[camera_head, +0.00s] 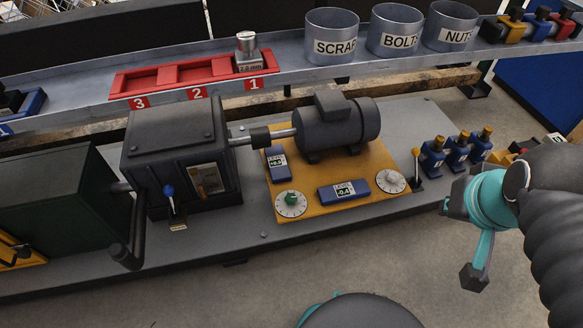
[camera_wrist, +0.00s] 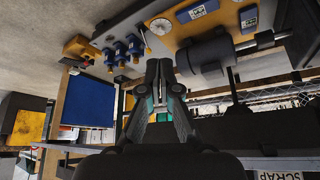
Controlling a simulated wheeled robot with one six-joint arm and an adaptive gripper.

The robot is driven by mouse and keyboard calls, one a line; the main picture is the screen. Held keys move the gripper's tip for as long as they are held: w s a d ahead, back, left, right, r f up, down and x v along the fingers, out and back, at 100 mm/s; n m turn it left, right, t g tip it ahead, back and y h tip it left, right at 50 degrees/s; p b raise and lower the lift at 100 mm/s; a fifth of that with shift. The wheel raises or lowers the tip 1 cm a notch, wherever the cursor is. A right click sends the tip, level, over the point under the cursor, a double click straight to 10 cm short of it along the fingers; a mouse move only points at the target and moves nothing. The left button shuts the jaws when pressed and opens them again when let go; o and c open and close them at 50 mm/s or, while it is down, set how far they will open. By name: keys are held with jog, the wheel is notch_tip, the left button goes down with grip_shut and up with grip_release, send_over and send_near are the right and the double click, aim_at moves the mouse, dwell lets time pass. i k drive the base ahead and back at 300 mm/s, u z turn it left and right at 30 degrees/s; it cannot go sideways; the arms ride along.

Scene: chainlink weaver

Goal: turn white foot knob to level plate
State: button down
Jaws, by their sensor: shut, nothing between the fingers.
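The white foot knob (camera_head: 391,181) is a round marked dial at the right front corner of the yellow plate (camera_head: 365,160). It also shows in the wrist view (camera_wrist: 160,26), beyond my fingertips. A second dial with a green centre (camera_head: 291,204) sits at the plate's left front corner. A blue level display (camera_head: 344,190) on the plate seems to read -0.4; another blue level display (camera_head: 277,164) stands left of it, reading about +0.5. My gripper (camera_wrist: 158,65) is shut and empty, apart from the white knob, to the right of the plate in the head view.
A dark motor (camera_head: 338,125) stands on the plate, its shaft running left to a dark gearbox (camera_head: 180,155). A small lever (camera_head: 416,165) and several blue valves (camera_head: 457,150) stand right of the white knob. Cups (camera_head: 332,45) and a red tray (camera_head: 180,78) sit behind.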

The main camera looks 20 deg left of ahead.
aim_at(392, 176)
jog(key=z, duration=1.55)
jog(key=i, duration=0.6)
jog(key=u, duration=2.5)
